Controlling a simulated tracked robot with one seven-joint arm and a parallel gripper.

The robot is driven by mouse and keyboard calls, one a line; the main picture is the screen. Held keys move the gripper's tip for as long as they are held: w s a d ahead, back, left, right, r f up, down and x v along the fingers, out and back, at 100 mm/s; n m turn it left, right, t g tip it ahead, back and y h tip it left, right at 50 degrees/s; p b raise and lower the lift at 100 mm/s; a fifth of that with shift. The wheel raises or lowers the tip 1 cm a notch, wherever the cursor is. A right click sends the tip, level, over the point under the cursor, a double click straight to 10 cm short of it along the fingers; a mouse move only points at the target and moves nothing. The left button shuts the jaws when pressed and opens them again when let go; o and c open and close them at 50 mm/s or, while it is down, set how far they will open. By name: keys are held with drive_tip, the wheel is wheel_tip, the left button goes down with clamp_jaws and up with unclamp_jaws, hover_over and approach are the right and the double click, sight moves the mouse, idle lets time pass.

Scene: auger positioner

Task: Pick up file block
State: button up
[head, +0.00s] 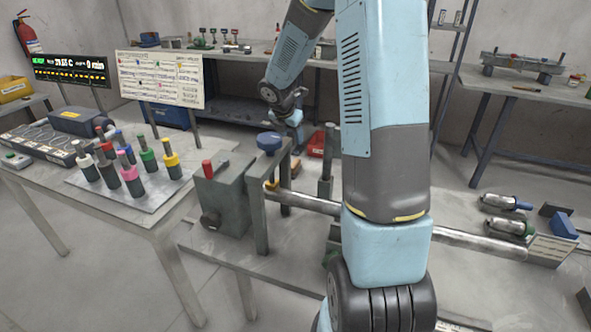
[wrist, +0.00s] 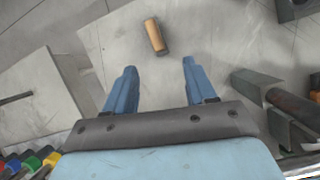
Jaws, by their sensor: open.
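A small orange-brown block (wrist: 155,36), which looks like the file block, lies on the grey bench top in the wrist view, just beyond my fingertips. My gripper (wrist: 158,64) is open, with two blue fingers spread apart and nothing between them. The block sits ahead of the gap, slightly left of its middle, and does not touch either finger. In the head view my gripper is small and partly hidden behind the machine parts. An orange-brown piece shows there near the clamp post, but I cannot tell whether it is the same block.
A grey box with a red knob (head: 209,168) and a blue-knobbed clamp post (head: 269,141) stand on the bench. A long metal shaft (head: 480,243) runs to the right. Colour-ringed holders stand on a plate (head: 145,199) at left. A red bin (head: 316,146) lies behind.

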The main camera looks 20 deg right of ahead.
drive_tip(key=n, duration=0.2)
approach(295, 163)
drive_tip(key=x, duration=1)
drive_tip(key=shift+f, duration=0.15)
clamp_jaws()
idle(0.4)
